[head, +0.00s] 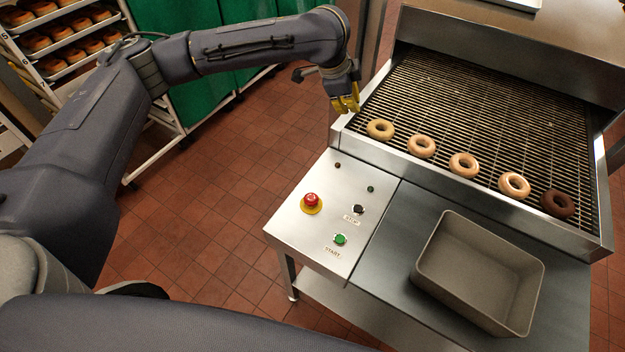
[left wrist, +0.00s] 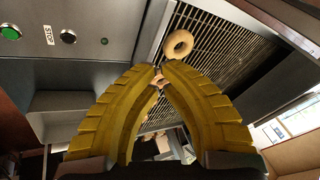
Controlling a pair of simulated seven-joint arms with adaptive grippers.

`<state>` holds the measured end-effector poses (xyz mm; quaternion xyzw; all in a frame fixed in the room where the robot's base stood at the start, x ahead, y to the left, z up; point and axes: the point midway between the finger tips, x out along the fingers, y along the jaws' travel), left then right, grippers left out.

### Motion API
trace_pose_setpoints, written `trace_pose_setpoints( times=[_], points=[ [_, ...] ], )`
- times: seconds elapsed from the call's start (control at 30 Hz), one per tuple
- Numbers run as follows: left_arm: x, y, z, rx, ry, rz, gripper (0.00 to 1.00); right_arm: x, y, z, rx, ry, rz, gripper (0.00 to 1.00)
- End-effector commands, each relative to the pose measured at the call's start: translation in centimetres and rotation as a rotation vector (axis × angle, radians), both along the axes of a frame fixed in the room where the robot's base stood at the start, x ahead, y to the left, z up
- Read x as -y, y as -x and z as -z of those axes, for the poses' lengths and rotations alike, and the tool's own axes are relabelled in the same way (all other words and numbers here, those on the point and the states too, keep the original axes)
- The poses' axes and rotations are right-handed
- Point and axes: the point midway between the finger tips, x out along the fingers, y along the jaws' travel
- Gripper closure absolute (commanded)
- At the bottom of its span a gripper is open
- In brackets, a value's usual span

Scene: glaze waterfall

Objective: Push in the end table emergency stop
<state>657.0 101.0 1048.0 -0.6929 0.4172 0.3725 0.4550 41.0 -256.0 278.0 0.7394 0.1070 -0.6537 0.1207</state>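The emergency stop (head: 312,200) is a red mushroom button on a yellow collar, on the left side of the steel end table (head: 300,233). I cannot tell from here whether it is pressed in. My left gripper (head: 346,108), with yellow fingers, hangs above the conveyor's near left corner, up and to the right of the button and apart from it. In the left wrist view its fingers (left wrist: 159,70) arch together with their tips almost meeting and nothing held. The red button is not visible in that view. My right gripper is not in view.
Beside the emergency stop are a black STOP button (head: 358,209) and a green START button (head: 340,239). An empty grey bin (head: 436,246) stands on the right of the end table. Several doughnuts lie along the near edge of the conveyor (head: 480,100). A rack (head: 68,66) stands at far left.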

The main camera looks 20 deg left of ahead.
Motion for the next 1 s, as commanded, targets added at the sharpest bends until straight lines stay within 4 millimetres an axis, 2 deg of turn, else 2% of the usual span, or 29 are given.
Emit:
trace_pose_setpoints(
  times=[0.03,0.2,0.3,0.4,0.6,1.0],
  points=[
    [0.0,2.4,1.3,-0.048,-0.052,0.062,1.0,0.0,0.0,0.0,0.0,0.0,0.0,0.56],
    [-1.0,9.0,4.2,-0.185,-0.195,0.248,1.0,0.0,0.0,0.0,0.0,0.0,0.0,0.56],
    [-1.7,11.8,5.1,-0.242,-0.254,0.336,1.0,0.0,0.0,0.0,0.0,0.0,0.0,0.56],
    [-2.2,13.7,5.7,-0.283,-0.296,0.399,1.0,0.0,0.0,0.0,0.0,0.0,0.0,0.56],
    [-2.8,15.5,6.2,-0.32,-0.332,0.46,1.0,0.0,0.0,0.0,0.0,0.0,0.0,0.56],
    [-2.9,15.6,6.3,-0.324,-0.335,0.464,1.0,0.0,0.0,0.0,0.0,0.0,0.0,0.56]
  ],
)
